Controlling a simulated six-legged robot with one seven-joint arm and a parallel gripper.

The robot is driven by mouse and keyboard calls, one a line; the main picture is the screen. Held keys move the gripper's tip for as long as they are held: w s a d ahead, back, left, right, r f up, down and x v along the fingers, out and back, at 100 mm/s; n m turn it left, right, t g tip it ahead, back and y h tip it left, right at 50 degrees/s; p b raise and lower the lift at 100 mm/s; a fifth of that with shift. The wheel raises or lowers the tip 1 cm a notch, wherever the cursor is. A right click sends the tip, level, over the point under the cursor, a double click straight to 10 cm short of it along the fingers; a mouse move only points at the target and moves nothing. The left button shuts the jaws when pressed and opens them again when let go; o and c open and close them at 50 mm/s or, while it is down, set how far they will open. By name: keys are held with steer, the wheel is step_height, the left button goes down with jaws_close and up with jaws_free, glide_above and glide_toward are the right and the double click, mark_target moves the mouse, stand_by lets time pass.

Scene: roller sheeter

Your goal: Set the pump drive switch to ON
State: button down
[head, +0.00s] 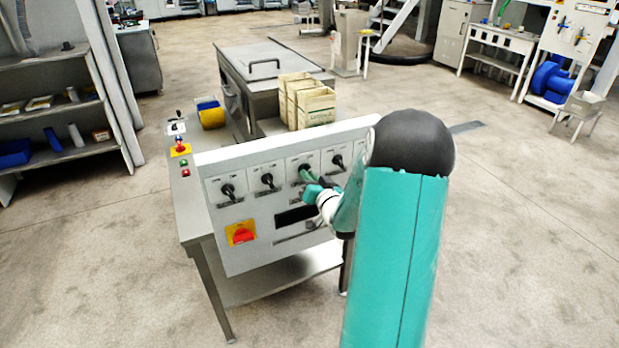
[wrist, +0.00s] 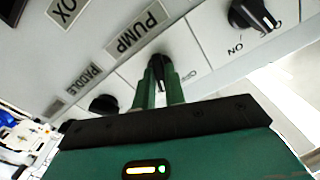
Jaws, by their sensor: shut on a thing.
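The pump drive switch is a black rotary knob (wrist: 156,66) on the white panel, beside a label reading PUMP (wrist: 137,28) in the wrist view. My gripper (wrist: 158,80) has its two green fingers closed around this knob, one on each side. In the head view my gripper (head: 309,181) reaches the panel at the third knob from the left, and the fingers cover most of that knob. The knob's pointer and the position marks around it are mostly hidden, so I cannot tell its setting.
Similar knobs sit close by on the panel (head: 225,215): two to the left (head: 267,181) and one to the right (head: 338,160). Cartons (head: 316,106) stand behind the panel. The floor in front is clear.

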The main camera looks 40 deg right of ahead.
steer(key=c, duration=1.5)
jaws_free()
steer(key=shift+o, duration=0.2)
steer(key=shift+s, duration=0.1)
steer(key=v, duration=1.3)
steer(key=shift+s+a, duration=0.15)
steer(key=shift+s, duration=0.15)
